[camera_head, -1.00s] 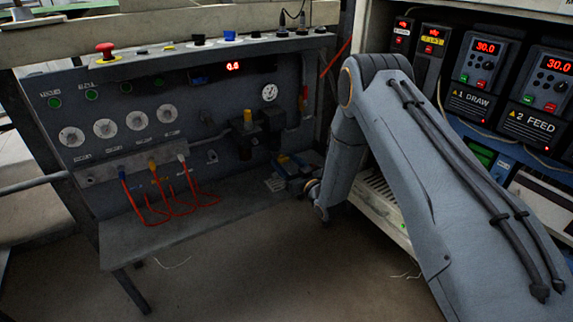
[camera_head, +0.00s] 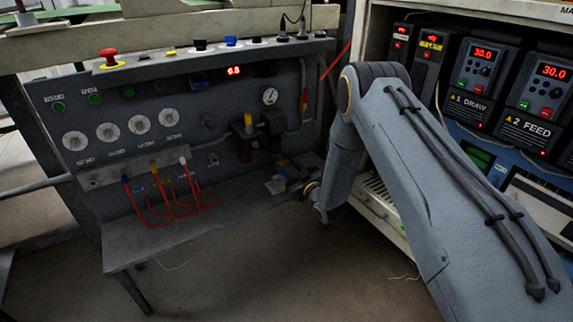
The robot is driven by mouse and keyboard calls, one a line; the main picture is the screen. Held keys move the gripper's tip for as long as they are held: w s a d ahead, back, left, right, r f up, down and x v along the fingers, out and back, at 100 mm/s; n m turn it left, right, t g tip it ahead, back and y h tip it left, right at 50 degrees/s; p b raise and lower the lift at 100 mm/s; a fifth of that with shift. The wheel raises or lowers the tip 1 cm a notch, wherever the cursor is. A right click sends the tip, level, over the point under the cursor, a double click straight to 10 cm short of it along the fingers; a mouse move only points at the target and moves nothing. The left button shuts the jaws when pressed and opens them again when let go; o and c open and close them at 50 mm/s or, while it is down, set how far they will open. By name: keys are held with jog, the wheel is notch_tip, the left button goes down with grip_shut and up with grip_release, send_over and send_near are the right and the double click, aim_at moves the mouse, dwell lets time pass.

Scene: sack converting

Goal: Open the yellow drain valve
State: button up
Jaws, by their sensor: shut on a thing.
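My gripper (camera_head: 289,174) is small and dark at the end of my arm, low at the right end of the grey panel, just above the shelf. A small yellow part (camera_head: 281,161), which looks like the drain valve's handle, shows right at my gripper's jaws. My gripper appears closed on it, but the fingers and contact are too small and dark to see clearly. The valve's body and how far its handle is turned cannot be made out. A dark filter unit with a yellow top (camera_head: 249,121) is mounted just left of and above my gripper.
A round gauge (camera_head: 270,96) and a red-handled part (camera_head: 305,99) are above my gripper. A cabinet with drive units (camera_head: 477,75) stands close on the right.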

jog(key=n+p, duration=0.3)
jog(key=n, duration=0.3)
jog(key=shift+s, duration=0.1)
jog(key=n+p, duration=0.1)
jog(key=n, duration=0.2)
jog(key=n+p, duration=0.1)
jog(key=n, duration=0.2)
jog(key=shift+a+f, duration=0.1)
jog(key=shift+f, duration=0.1)
dwell(0.4)
jog(key=o, duration=1.1)
jog(key=shift+c, duration=0.2)
jog(key=shift+p+v, duration=1.3)
jog(key=shift+v, duration=2.6)
jog(key=shift+c, duration=0.3)
